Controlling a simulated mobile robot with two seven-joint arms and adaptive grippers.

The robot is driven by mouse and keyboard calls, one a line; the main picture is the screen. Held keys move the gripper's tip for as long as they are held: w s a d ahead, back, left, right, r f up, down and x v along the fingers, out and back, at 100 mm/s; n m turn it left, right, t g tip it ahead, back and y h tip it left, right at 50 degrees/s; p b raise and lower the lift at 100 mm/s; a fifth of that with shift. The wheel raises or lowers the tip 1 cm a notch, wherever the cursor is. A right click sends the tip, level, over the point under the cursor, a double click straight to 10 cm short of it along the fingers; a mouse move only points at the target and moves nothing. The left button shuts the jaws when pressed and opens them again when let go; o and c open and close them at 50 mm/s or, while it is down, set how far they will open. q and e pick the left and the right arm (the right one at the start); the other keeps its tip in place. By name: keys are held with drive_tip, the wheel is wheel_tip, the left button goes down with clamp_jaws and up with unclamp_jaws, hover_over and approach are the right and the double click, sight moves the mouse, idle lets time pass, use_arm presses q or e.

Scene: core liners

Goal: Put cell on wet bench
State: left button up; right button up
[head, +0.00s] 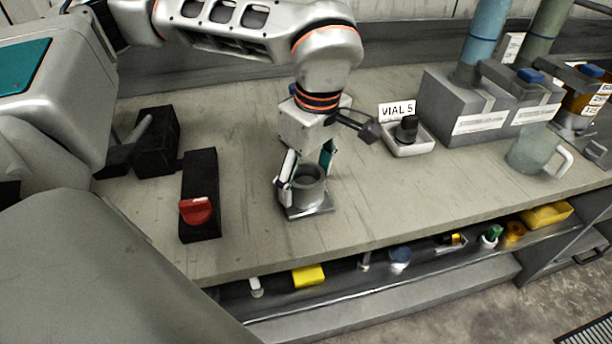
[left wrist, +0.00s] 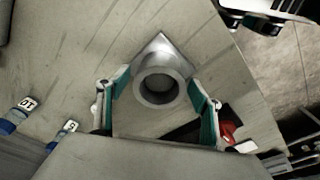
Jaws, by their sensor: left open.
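The cell appears to be a grey metal cup on a square base plate (head: 310,189), upright on the bench top near its front edge. In the left wrist view the cell (left wrist: 160,88) shows from above, its round mouth between the fingers. My left gripper (head: 307,172) points down over the cell. Its teal-padded fingers are spread on either side of the cup, and I see a gap beside it in the wrist view. The grey bench top (head: 245,190) carries the cell; no label marks it as the wet bench. My right gripper is not in view.
Left of the cell is a black block with a red knob (head: 196,210). A white tray with a black vial (head: 407,130), labelled VIAL 5, stands right. Grey column blocks (head: 470,110) and a glass jug (head: 532,150) stand farther right. A shelf below holds small items.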

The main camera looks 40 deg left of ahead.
use_arm(q)
wheel_tip(320, 180, up, 12)
drive_tip(key=d+p, duration=0.1)
drive_tip(key=shift+d+p, duration=0.25)
drive_tip(key=shift+p, duration=0.15)
drive_tip(key=shift+s, duration=0.1)
idle(0.4)
